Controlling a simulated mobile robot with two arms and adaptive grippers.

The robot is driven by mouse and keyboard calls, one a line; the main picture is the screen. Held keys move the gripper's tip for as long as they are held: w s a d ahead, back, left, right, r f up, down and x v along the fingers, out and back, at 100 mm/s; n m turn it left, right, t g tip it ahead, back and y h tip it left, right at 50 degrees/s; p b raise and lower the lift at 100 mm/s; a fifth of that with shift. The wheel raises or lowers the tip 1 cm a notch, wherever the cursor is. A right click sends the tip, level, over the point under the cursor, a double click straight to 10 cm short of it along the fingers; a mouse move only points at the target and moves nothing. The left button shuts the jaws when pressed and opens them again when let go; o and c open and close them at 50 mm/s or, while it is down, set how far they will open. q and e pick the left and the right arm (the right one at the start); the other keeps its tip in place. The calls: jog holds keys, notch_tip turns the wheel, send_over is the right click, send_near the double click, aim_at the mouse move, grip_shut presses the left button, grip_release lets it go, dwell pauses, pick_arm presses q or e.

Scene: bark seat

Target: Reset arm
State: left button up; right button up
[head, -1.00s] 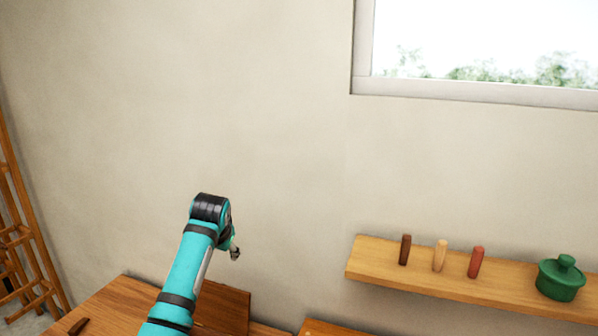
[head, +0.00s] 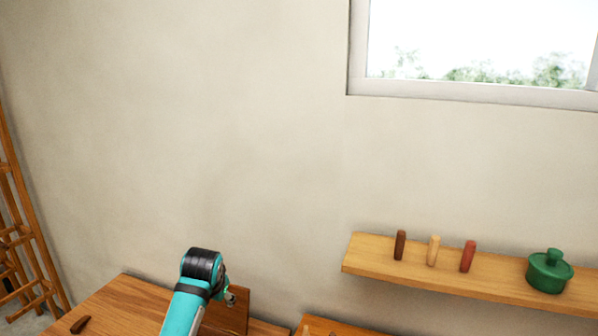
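My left arm, teal with black bands, comes up from the bottom edge left of centre in the head view. Its black rounded joint stands in front of the table and wall. A small part of my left gripper (head: 231,298) shows just right of that joint, in front of a brown wooden panel (head: 228,313). The rest of the gripper is hidden behind the arm, so its fingers cannot be made out. My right gripper is out of view.
A wooden table (head: 118,305) with a small dark wooden piece (head: 80,325) lies at lower left. A wooden rack (head: 22,230) stands at far left. A wall shelf (head: 375,264) at right holds three pegs (head: 433,251) and a green lidded pot (head: 549,272). A window (head: 480,45) is above.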

pick_arm(q)
jog(key=s+f+g, duration=0.1)
jog(key=s+f, duration=0.6)
jog(key=s, duration=0.3)
jog(key=s+f+g, duration=0.1)
jog(key=s+f, duration=0.6)
jog(key=s, duration=0.3)
jog(key=s+r+h, duration=0.1)
jog(key=s+r, duration=0.1)
jog(key=s, duration=2.1)
notch_tip(320, 180, down, 36)
jog(key=s+f+g+b, duration=0.1)
jog(key=s+g+b, duration=0.1)
jog(key=b, duration=0.7)
jog(key=s+a+f+b, duration=0.1)
jog(key=s+f+b, duration=0.2)
jog(key=s+f, duration=0.5)
jog(key=s+a+f+g+b, duration=0.1)
jog(key=s+a+f+b, duration=0.1)
jog(key=s+f, duration=0.5)
notch_tip(320, 180, down, 6)
jog(key=shift+s+a+r+b, duration=0.1)
jog(key=shift+s+a+b, duration=0.1)
jog(key=shift+s+b, duration=0.25)
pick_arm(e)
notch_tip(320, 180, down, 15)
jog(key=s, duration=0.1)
